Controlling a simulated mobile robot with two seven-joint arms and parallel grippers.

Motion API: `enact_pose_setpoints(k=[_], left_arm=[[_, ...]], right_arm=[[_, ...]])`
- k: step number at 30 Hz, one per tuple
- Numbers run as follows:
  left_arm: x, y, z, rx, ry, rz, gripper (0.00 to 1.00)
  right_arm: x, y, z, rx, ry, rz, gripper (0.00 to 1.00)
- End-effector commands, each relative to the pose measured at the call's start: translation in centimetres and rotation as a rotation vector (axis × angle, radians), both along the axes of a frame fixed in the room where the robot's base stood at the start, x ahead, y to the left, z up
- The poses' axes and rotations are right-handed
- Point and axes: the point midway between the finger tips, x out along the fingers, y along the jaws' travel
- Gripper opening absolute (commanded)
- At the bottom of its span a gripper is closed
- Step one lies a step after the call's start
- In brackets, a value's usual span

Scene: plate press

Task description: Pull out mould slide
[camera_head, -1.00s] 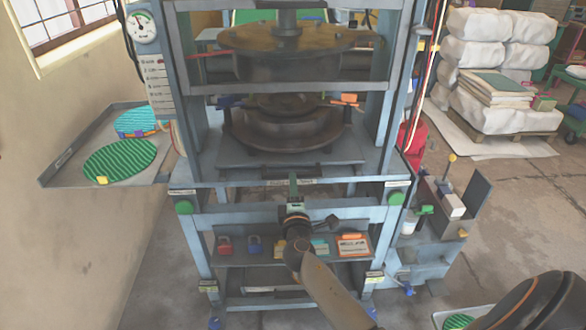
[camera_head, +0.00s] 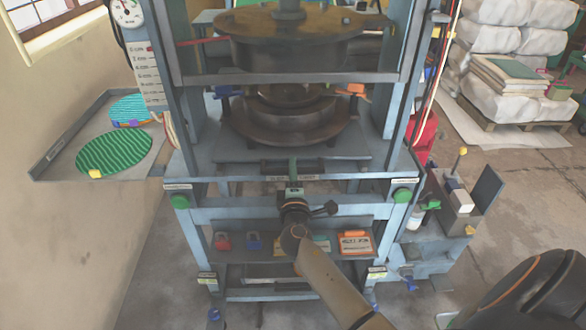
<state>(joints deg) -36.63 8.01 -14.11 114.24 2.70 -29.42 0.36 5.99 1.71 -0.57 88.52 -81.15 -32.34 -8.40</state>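The mould slide (camera_head: 228,154) is a grey plate in the blue-grey press (camera_head: 190,100), carrying a round, dark brown mould (camera_head: 243,127). A round upper platen (camera_head: 285,22) hangs above the mould with a gap between. My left gripper is not in view.
A side tray (camera_head: 62,170) at left holds two green-blue ribbed discs. A lower shelf (camera_head: 290,258) under the press holds small coloured items. A grey side stand (camera_head: 440,250) with a bottle is at right. Bare floor (camera_head: 520,210) lies to the right.

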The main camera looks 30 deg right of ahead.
Motion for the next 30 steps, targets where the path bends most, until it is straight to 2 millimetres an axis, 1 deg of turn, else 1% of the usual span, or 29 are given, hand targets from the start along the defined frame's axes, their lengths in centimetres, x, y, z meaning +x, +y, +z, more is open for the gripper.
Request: enact_pose_setpoints(k=[4,9,12,30], left_arm=[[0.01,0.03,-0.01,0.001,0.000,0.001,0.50],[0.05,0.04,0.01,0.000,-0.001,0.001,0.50],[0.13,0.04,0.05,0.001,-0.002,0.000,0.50],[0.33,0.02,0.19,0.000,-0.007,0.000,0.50]], right_arm=[[0.00,0.01,-0.02,0.000,0.000,0.000,0.29],[0.00,0.01,-0.02,0.000,0.000,0.000,0.10],[0.00,0.00,-0.02,0.000,0.000,0.000,0.00],[0.01,-0.02,0.00,0.000,0.000,0.000,0.00]])
